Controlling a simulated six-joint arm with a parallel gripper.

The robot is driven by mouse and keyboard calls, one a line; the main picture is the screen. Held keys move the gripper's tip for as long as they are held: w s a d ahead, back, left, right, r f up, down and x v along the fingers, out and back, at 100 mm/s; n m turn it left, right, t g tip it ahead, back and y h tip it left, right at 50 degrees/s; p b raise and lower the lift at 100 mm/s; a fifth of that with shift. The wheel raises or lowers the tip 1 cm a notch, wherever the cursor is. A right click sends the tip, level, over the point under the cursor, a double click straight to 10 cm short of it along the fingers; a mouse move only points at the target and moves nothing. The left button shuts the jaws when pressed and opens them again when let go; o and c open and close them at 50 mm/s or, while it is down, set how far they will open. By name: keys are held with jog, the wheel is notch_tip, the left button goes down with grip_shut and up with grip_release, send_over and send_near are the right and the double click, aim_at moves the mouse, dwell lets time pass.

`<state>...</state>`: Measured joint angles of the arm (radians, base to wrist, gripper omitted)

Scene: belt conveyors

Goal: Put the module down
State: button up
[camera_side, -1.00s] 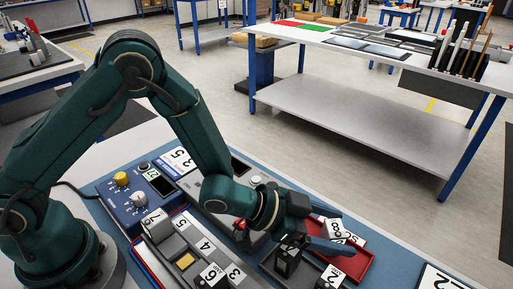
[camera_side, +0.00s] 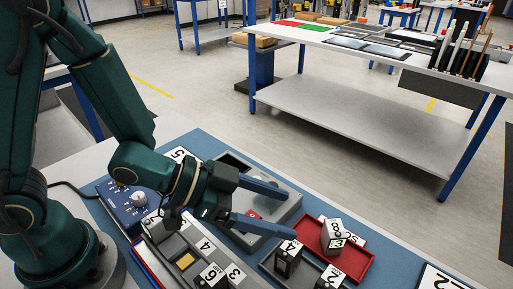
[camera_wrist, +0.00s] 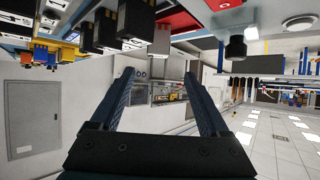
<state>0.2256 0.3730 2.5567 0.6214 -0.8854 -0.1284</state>
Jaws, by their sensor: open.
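A white module with black numbers (camera_side: 332,234) sits in the red tray (camera_side: 355,272) at the right of the work area in the side view. It looks slightly tilted, against or over a white numbered piece in the tray; the exact contact is unclear. My gripper (camera_side: 288,211) is open and empty, to the left of the tray and apart from the module. Its two fingers point right, spread wide. In the wrist view my gripper (camera_wrist: 162,78) also shows open, with nothing between the fingers.
A dark holder with black-and-white modules (camera_side: 288,260) stands just left of the red tray. A grey numbered rack (camera_side: 205,245), a blue control box with a knob (camera_side: 138,200) and a grey device (camera_side: 245,238) are close by. A white bench (camera_side: 350,125) stands behind.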

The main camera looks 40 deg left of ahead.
jog(key=w+a+r+n+y, duration=0.1)
jog(key=a+r+n+y, duration=0.1)
jog(key=a+y, duration=0.3)
jog(key=a+r+n+y, duration=0.2)
jog(key=a+n, duration=0.1)
jog(key=a, duration=0.4)
jog(key=s+a+r+n+g, duration=0.1)
jog(key=s+n, duration=0.1)
jog(key=s, duration=0.4)
jog(key=s+a+r+n+g+y, duration=0.1)
jog(key=s+a+r+n+g, duration=0.1)
jog(key=s, duration=0.4)
jog(key=shift+a, duration=0.15)
